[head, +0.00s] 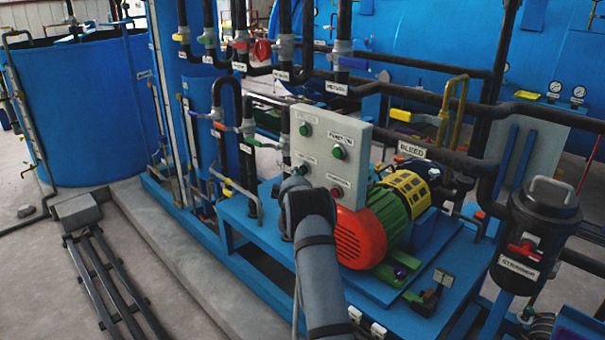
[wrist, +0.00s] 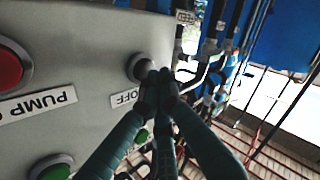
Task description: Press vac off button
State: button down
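The grey control panel (head: 345,140) stands on the blue skid and carries several round buttons. In the wrist view, upside down, a round button with a grey collar (wrist: 138,65) sits by the panel's edge. Its face is mostly hidden by my fingertips. A white label (wrist: 124,97) beside it shows "OFF"; the rest of its text is covered. My gripper (wrist: 158,78) has its dark fingers drawn together, with nothing seen between them. The tips overlap the button's edge in view; I cannot tell whether they touch it. In the head view, my arm hides most of the gripper.
A red button (wrist: 8,68) with a "PUMP" label and a green button (wrist: 52,168) are on the same panel. A red and green motor (head: 372,235) stands close right of my arm. Pipes and valves crowd behind; the floor at left is mostly open.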

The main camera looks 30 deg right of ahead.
jog(key=shift+a, duration=0.35)
jog(key=a+b, duration=0.1)
jog(key=s+a+b, duration=0.1)
jog(key=a, duration=0.2)
jog(key=shift+s+a+b, duration=0.3)
jog(key=shift+a+b, duration=0.1)
dwell(0.5)
jog(key=d+p, duration=0.1)
jog(key=p, duration=0.1)
jog(key=d+p, duration=0.1)
jog(key=p, duration=0.1)
jog(key=shift+w+r+p, duration=0.35)
jog(key=shift+w+p, duration=0.05)
jog(key=p, duration=0.2)
jog(key=shift+p, duration=0.4)
